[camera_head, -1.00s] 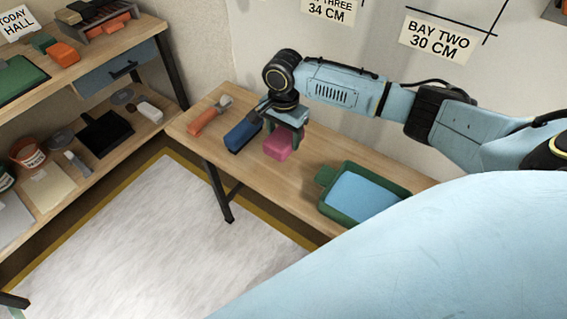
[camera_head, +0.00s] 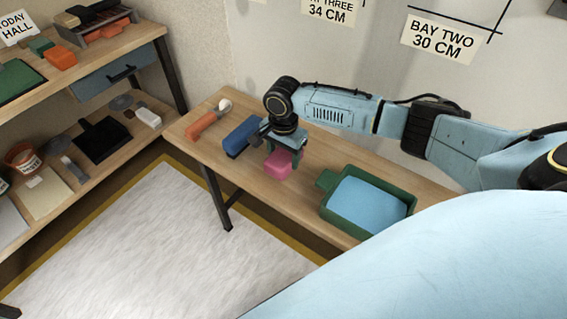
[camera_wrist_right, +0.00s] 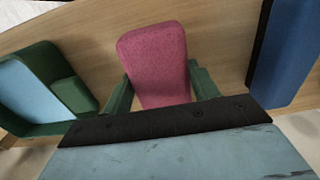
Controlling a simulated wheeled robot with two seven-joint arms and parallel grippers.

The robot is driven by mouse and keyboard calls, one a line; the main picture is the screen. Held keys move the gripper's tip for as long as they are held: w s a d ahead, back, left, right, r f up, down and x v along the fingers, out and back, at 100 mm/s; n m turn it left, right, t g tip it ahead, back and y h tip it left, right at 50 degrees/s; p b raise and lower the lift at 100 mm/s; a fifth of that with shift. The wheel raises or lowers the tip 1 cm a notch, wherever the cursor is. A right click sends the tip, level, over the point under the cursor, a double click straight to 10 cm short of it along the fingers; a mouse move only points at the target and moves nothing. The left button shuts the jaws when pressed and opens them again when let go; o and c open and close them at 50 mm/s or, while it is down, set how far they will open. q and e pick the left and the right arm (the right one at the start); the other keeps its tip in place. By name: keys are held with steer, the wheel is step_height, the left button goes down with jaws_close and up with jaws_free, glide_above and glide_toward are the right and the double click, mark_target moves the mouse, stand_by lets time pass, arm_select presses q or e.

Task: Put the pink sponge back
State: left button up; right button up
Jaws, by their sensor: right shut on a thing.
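The pink sponge (camera_head: 280,164) is at the wooden bench, between a blue block-like tool (camera_head: 242,136) and a green tray of blue liquid (camera_head: 335,212). My right gripper (camera_head: 281,150) is shut on the sponge from above, its green fingers on both sides. In the right wrist view the sponge (camera_wrist_right: 155,58) sits between the two fingers (camera_wrist_right: 160,88). Whether its underside touches the bench cannot be told. My left gripper is not in view.
An orange-handled tool (camera_head: 205,123) lies at the bench's far left end. Bare wood (camera_head: 304,180) lies between the sponge and the tray. A shelf unit (camera_head: 150,30) with several tools stands at left. A wall is behind the bench.

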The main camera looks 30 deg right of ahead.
mark_target(283, 163)
step_height(283, 163, down, 2)
steer(key=shift+f+b, duration=0.25)
steer(key=shift+b, duration=0.3)
steer(key=shift+p, duration=0.35)
arm_select(q)
steer(key=shift+p, duration=0.3)
arm_select(e)
steer(key=shift+f, duration=0.35)
steer(key=o, duration=1)
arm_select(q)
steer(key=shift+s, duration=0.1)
